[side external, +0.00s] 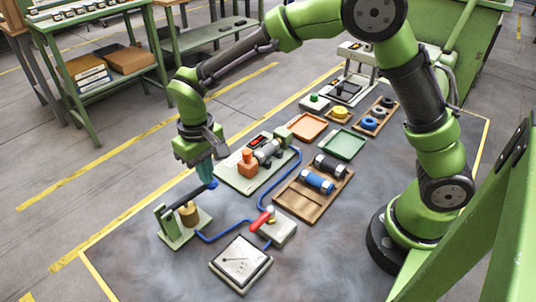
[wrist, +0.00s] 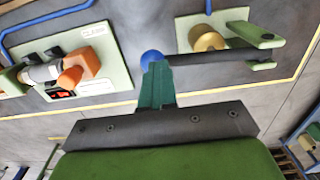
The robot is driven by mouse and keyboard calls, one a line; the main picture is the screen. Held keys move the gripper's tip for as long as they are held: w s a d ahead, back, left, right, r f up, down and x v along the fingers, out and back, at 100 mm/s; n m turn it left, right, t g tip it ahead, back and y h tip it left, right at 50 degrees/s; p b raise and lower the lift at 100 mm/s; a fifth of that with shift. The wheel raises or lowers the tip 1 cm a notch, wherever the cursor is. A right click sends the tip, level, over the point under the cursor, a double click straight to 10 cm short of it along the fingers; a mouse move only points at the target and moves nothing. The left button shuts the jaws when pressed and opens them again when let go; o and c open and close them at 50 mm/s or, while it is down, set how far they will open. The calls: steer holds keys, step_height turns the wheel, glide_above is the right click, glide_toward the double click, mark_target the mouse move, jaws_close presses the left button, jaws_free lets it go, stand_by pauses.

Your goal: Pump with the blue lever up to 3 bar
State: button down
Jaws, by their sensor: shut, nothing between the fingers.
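The hand pump (side external: 182,238) stands at the table's front left, with a green bracket and a brass cylinder (side external: 188,214). Its black lever ends in a blue knob (side external: 212,184). In the wrist view the lever (wrist: 220,57) runs left from the bracket to the blue knob (wrist: 151,56). My gripper (side external: 208,180) is shut and empty, fingers pointing down at the knob. In the wrist view its teal fingertips (wrist: 156,66) overlap the knob's near edge; I cannot tell whether they touch. The pressure gauge (side external: 241,262) lies at the front; its reading is too small to tell.
A blue hose (side external: 225,235) links the pump to a block with a red-handled valve (side external: 262,220). A clamp station (side external: 250,168) with an orange block stands behind the pump. A wooden tray (side external: 310,200) holds black and blue cylinders. The table front right is clear.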

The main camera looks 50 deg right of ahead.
steer(key=shift+r, duration=2.75)
step_height(320, 180, up, 5)
steer(key=shift+f, duration=0.1)
